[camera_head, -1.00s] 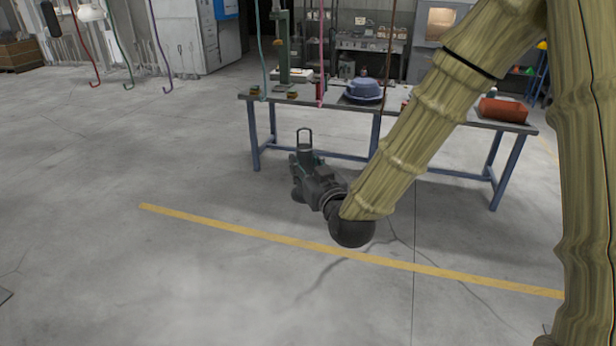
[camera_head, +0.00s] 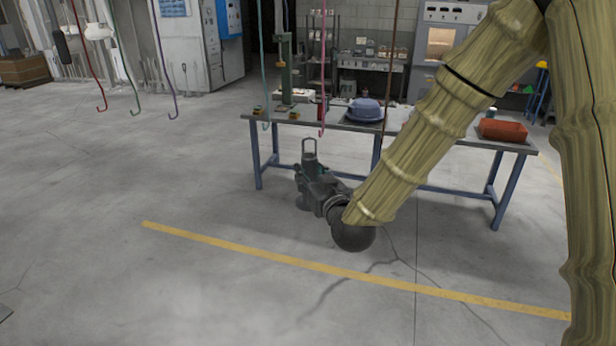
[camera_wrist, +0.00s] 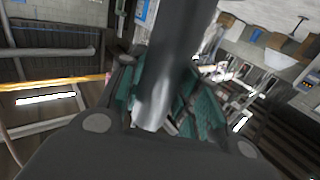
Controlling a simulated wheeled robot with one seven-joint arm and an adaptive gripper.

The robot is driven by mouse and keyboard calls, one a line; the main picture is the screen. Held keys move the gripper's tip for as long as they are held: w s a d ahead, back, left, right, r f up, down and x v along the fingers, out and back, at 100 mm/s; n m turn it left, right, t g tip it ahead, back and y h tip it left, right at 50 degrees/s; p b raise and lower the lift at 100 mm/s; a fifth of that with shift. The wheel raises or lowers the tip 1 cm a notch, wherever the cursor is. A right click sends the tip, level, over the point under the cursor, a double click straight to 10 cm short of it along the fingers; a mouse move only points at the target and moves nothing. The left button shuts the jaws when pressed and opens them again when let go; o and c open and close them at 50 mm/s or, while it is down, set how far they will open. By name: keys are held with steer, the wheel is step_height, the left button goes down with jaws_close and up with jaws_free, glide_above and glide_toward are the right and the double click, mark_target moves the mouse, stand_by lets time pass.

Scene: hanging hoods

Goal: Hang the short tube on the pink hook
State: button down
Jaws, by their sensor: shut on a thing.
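The short tube (camera_head: 309,157) is dark grey and stands upright in my gripper (camera_head: 312,171), with a thin loop at its top. In the wrist view the dark tube (camera_wrist: 178,55) runs up between the teal finger pads (camera_wrist: 198,112), and my gripper is shut on it. The pink hook (camera_head: 323,80) hangs as a long thin rod from above the frame. Its bent lower end shows just above and to the right of the loop in the head view, apart from it in the picture. How far behind or in front it is, I cannot tell.
A teal hook (camera_head: 262,70) hangs to the left of the pink one and a brown one (camera_head: 389,60) to the right. Red, green and purple hooks hang farther left.

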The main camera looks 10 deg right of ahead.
steer(key=shift+w+d+f+p, duration=0.1)
steer(key=shift+w+d+p, duration=0.1)
steer(key=shift+w+d, duration=0.35)
steer(key=shift+w+d+r+p, duration=0.15)
steer(key=shift+w+d, duration=0.15)
steer(key=shift+w, duration=0.55)
steer(key=shift+w+d+f+p, duration=0.2)
steer(key=shift+w+d, duration=0.2)
steer(key=shift+w, duration=0.3)
steer(key=shift+w+d+b, duration=0.25)
steer(key=shift+w+b, duration=0.05)
steer(key=shift+w, duration=0.2)
steer(key=shift+w+d, duration=0.4)
steer(key=shift+w, duration=0.3)
steer(key=shift+w+d, duration=0.15)
steer(key=shift+w, duration=0.15)
steer(key=shift+w+d+b, duration=0.35)
steer(key=shift+w, duration=0.2)
steer(key=shift+w+d+b, duration=0.3)
steer(key=shift+w, duration=0.2)
steer(key=shift+w, duration=0.1)
steer(key=shift+f+b, duration=1.25)
stand_by(0.4)
steer(key=c, duration=0.9)
jaws_free()
steer(key=shift+c, duration=0.2)
